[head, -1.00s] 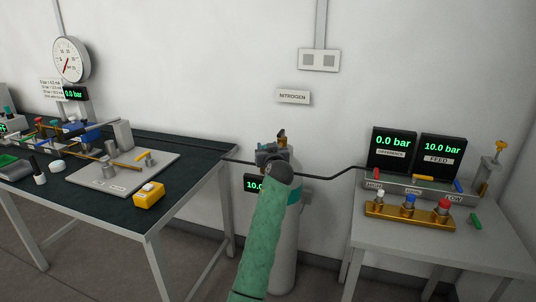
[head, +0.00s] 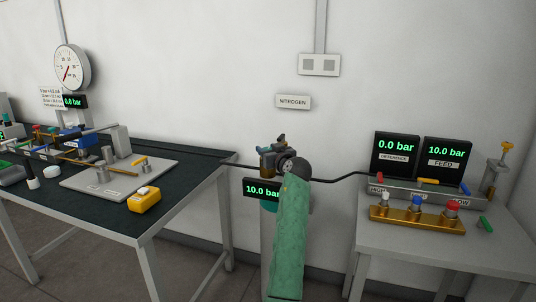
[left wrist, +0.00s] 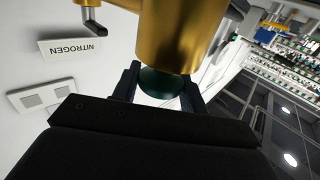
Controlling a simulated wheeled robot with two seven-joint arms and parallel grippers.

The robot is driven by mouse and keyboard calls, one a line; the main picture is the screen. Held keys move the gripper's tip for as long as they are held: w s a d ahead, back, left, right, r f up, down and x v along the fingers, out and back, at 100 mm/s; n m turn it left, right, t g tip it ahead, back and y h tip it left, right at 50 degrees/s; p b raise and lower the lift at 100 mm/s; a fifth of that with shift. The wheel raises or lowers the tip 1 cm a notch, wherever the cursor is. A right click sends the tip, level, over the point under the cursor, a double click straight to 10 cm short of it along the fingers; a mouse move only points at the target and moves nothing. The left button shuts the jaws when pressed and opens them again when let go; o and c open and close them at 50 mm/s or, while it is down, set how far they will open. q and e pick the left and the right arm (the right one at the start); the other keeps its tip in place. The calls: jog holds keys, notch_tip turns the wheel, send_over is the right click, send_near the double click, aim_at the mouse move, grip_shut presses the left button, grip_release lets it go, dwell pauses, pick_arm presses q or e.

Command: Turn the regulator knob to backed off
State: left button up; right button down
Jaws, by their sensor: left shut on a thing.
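The regulator knob (left wrist: 160,82) is a dark green round knob under a gold regulator body (left wrist: 182,35) in the left wrist view. My left gripper (left wrist: 158,90) has one dark finger on each side of the knob and is shut on it. In the head view my left forearm and wrist stand in front of the nitrogen cylinder (head: 268,228), hiding most of it and the knob. A display (head: 262,189) beside the cylinder reads 10.0 bar. The knob's exact turn angle cannot be told. My right gripper is not in view.
A dark-topped bench (head: 205,158) with fixtures and a yellow box (head: 145,199) stands at left. A grey table (head: 430,247) at right carries two displays and a gold block (head: 416,220) with coloured knobs. A black hose (head: 335,181) runs from the cylinder to the right table.

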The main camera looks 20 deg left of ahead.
pick_arm(q)
jog(key=shift+r, duration=0.1)
dwell(0.4)
jog(key=o, duration=1)
jog(key=shift+c, duration=0.2)
